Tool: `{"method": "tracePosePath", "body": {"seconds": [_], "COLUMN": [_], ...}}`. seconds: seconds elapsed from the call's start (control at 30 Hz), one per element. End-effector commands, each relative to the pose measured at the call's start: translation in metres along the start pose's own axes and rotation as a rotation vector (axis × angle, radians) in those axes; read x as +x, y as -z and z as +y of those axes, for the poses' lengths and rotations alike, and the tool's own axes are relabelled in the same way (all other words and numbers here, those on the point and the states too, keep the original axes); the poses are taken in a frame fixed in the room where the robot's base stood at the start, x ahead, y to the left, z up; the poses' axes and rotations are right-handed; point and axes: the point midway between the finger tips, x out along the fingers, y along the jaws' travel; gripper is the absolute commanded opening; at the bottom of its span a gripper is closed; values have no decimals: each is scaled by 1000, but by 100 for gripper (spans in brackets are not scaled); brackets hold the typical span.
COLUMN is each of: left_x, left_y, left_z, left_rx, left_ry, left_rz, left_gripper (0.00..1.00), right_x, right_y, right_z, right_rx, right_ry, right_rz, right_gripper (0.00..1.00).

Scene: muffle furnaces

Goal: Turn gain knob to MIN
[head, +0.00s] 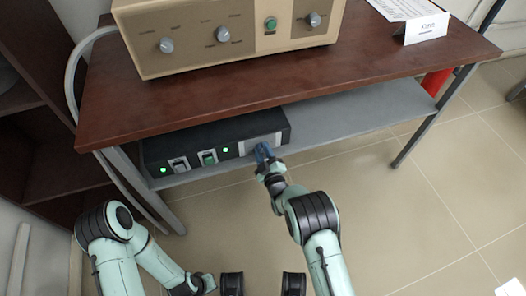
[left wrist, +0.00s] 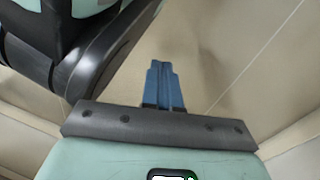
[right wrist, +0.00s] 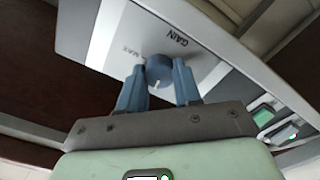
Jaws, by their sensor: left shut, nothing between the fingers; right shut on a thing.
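The gain knob (right wrist: 158,69) is a round blue-grey knob on a light panel (right wrist: 118,45). The words GAIN and MAX are printed beside it; I cannot see a MIN mark. A small pale pointer mark shows at the knob's lower edge in the right wrist view. My right gripper (right wrist: 159,86) is shut on the knob, one blue finger on each side. In the head view the right gripper (head: 263,152) is at the right end of the black unit (head: 215,128) and hides the knob. My left gripper (left wrist: 163,85) is shut and empty, low over the floor.
The black unit sits on a grey shelf (head: 350,112) under a brown tabletop (head: 270,82). It carries switches and green lights. A beige furnace unit (head: 165,65) with knobs stands on top. A table leg (head: 425,130) is at right; open floor lies in front.

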Motion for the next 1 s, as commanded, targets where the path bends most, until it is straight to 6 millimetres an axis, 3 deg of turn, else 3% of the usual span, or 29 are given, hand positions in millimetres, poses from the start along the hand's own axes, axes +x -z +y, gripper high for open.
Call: {"method": "tracePosePath", "body": {"seconds": [1.0], "left_x": [-14], "left_y": [17], "left_z": [15], "left_rx": [17], "left_ry": [-27], "left_rz": [60], "left_gripper": [0], "right_x": [0], "right_y": [0], "right_z": [-2], "right_rx": [-969], "right_ry": [3], "right_rz": [1], "right_gripper": [3]}}
